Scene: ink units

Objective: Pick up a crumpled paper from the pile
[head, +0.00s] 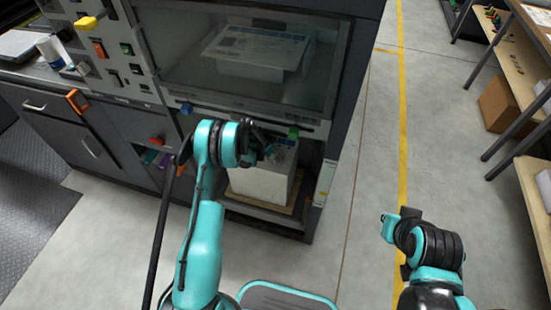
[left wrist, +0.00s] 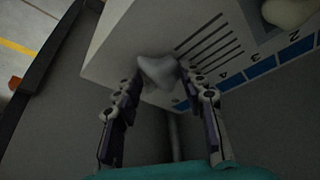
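A crumpled paper (left wrist: 158,72), pale grey-white, sits between the two fingertips of my left gripper (left wrist: 160,68) in the left wrist view. Both fingertips appear to touch its sides. Another pale, rounded crumpled piece (left wrist: 288,11) shows at the top right of that view, cut by the frame edge. In the head view my left gripper (head: 268,150) is above a white box-shaped unit (head: 262,187) in the lower bay of the machine; the paper cannot be made out there. My right gripper (head: 389,226) is over the floor at the right, its fingers unclear.
The dark machine (head: 345,60) has a glazed upper bay just above my left gripper. Its side wall bounds the lower bay on the right. Shelves (head: 525,95) and a cardboard box (head: 497,104) stand at far right. The floor (head: 360,190) between is clear.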

